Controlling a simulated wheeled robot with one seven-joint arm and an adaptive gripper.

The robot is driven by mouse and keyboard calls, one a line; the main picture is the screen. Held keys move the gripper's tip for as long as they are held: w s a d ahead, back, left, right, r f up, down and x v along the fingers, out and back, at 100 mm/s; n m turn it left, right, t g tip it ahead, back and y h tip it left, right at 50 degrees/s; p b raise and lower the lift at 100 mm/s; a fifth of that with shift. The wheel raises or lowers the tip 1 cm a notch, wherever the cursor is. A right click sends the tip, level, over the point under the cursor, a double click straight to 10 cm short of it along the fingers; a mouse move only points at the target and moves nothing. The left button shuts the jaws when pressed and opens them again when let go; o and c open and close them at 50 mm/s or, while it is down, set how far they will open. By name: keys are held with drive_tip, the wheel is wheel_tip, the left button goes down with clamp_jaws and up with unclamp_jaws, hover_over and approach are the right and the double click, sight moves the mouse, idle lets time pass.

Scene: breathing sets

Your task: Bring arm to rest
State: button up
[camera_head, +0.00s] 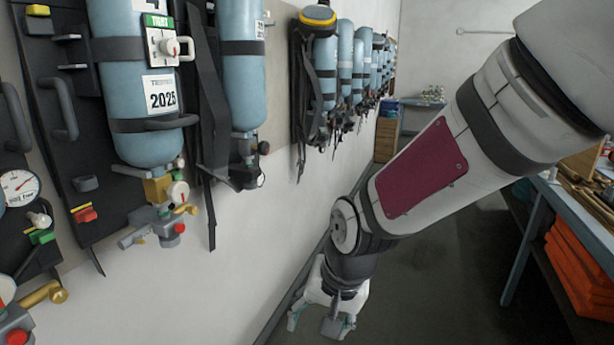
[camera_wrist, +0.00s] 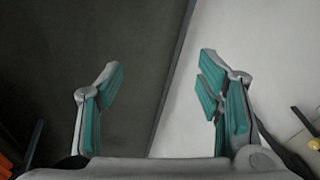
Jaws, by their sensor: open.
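My arm reaches in from the upper right in the head view and slopes down to the left. My gripper (camera_head: 322,328) hangs at its lower end, pointing down over the dark floor beside the white wall. In the wrist view my gripper (camera_wrist: 160,88) is open, its two teal-padded fingers wide apart. Nothing is between the fingers; behind them show dark floor and pale wall, with an edge running between.
Breathing sets with blue cylinders (camera_head: 140,90) hang along the left wall (camera_head: 260,230). A workbench (camera_head: 560,205) with orange items (camera_head: 575,270) below it stands at the right. A wooden cabinet (camera_head: 386,138) is farther back. The floor (camera_head: 440,270) between is clear.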

drive_tip(key=s+d+r+n+t+h, duration=0.2)
drive_tip(key=s+d+r+t, duration=0.1)
drive_tip(key=s+d+r, duration=1.1)
drive_tip(key=d+r, duration=0.1)
drive_tip(key=d, duration=0.2)
drive_tip(key=shift+s+r+n, duration=0.2)
drive_tip(key=shift+r+n, duration=0.05)
drive_tip(key=shift+n, duration=0.05)
drive_tip(key=shift+a, duration=0.15)
